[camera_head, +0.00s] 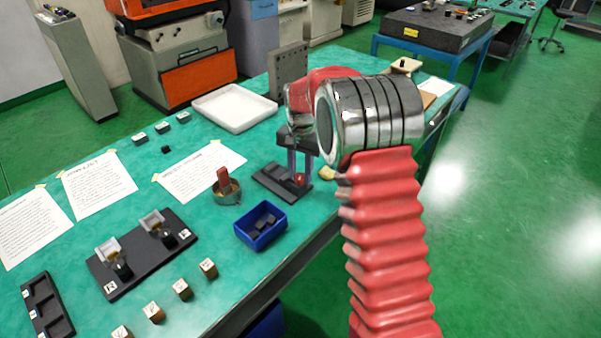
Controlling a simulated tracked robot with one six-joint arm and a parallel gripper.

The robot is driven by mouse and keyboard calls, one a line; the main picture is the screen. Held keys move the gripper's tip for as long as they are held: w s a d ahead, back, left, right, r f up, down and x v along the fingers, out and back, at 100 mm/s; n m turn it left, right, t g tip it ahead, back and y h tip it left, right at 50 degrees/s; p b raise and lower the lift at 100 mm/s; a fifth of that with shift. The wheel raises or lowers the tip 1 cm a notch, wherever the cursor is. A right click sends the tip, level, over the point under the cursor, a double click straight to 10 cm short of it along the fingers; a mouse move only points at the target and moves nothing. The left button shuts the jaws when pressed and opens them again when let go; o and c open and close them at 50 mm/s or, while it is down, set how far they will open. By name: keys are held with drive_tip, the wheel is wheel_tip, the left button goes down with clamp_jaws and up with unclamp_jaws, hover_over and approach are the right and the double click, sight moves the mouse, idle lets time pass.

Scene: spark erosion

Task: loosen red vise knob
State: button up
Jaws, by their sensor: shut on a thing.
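The red vise knob (299,180) is a small red round piece low at the right end of a dark vise (268,183) on the green table. My gripper (300,175) points down from the red and chrome arm, with its two grey fingers at the knob. It is shut on the knob. The fingers and the gripper's dark body cover part of the knob and of the vise, so the inside of the vise is hard to see.
A blue bin (261,226) with dark pieces stands just in front of the vise. A round dish with a red block (224,180) is to its left. A white tray (234,108) and a grey upright plate (288,70) stand behind. The table's front edge is close by.

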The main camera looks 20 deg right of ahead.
sight(301, 176)
drive_tip(key=n, duration=0.6)
drive_tip(key=shift+w+n, duration=0.1)
drive_tip(key=shift+n, duration=0.2)
drive_tip(key=n, duration=0.6)
drive_tip(key=shift+r, duration=0.1)
drive_tip(key=shift+n, duration=0.3)
drive_tip(key=o, duration=1.1)
wheel_tip(301, 176, up, 14)
drive_tip(key=shift+f, duration=0.25)
